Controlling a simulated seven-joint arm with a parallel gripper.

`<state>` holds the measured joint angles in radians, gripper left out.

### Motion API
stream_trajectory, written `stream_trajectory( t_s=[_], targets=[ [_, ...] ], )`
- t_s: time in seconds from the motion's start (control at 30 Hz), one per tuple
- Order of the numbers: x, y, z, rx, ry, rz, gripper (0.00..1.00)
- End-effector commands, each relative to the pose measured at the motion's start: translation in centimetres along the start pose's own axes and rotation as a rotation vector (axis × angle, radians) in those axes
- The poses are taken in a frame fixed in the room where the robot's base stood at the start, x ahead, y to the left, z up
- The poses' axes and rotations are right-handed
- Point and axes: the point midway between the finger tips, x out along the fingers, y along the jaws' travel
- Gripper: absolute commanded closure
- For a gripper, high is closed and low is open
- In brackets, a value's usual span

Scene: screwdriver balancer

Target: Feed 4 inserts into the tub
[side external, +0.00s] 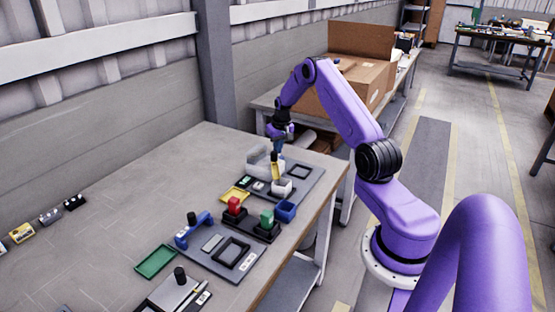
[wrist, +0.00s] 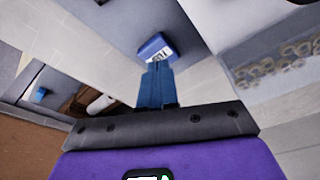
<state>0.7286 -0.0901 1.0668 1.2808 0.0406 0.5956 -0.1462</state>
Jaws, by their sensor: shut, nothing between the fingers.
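A small blue tub (side external: 285,211) stands near the table's front edge in the side view. A blue box-like thing with a pale, marked patch (wrist: 155,48) shows just beyond my fingertips in the wrist view; it looks like the tub, but I cannot tell whether the patch is a label or contents. My gripper (side external: 277,152) points down over the far workstation, above a yellow piece and a white block (side external: 282,188). Its blue fingers (wrist: 158,75) are shut together with nothing between them. I cannot pick out the inserts with certainty.
A blue-handled fixture (side external: 194,231) and green tray (side external: 156,261) are nearer the camera. Cardboard boxes (side external: 350,82) stand behind.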

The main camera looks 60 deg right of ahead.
Motion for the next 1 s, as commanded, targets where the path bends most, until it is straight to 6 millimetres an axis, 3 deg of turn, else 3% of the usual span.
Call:
stream_trajectory(
  t_s=[1.0],
  targets=[
    [0.63, -0.01, 0.11, 0.000, 0.000, 0.000, 1.00]
  ],
)
